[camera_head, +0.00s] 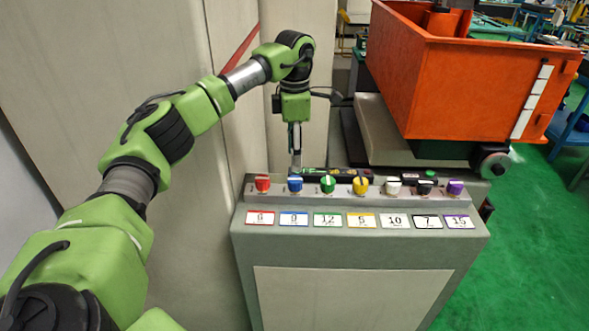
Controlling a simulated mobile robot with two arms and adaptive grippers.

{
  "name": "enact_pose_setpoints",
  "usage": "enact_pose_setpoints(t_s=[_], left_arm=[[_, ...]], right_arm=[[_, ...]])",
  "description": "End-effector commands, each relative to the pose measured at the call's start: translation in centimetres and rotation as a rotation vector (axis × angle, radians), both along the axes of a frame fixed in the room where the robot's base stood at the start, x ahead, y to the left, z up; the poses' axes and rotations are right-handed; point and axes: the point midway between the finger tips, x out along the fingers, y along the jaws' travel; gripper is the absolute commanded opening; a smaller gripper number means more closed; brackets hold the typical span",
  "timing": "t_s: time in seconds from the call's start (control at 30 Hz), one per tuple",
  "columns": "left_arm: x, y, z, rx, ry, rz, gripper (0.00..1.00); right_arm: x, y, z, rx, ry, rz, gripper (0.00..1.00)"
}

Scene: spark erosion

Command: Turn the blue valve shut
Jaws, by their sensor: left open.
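The blue valve (295,185) is a small knob in the row on top of the grey console, second from the left. A label card with a blue border (293,218) lies below it on the sloped front. My left gripper (295,165) points down just above and behind the blue valve. It is open and holds nothing. From this angle I cannot tell whether its fingertips touch the knob, and the valve's exact turn is too small to read. My right gripper is not in view.
A red knob (262,184) and a green knob (328,184) flank the blue one closely. Yellow, white, black and purple knobs continue rightward. Dark tools (350,173) lie behind the row. A large orange bin (465,85) stands behind right.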

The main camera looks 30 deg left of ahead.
Motion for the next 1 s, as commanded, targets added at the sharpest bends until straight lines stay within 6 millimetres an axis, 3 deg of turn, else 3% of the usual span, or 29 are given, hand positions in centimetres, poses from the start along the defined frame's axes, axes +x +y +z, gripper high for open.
enact_pose_setpoints(t_s=[0.13, 0.33, 0.87, 1.0], left_arm=[[0.1, 0.0, 2.5, 0.001, -0.002, 0.001, 0.44], [0.0, 0.0, 3.8, 0.001, -0.001, -0.001, 0.44], [0.0, 0.0, 3.7, -0.001, -0.001, -0.001, 0.44], [0.8, -2.3, 2.3, -0.045, -0.023, -0.031, 0.44]], right_arm=[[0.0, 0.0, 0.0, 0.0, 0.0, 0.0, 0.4], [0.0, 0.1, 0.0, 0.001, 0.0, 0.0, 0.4], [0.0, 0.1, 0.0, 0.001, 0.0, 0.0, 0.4], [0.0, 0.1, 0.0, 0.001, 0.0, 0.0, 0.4]])
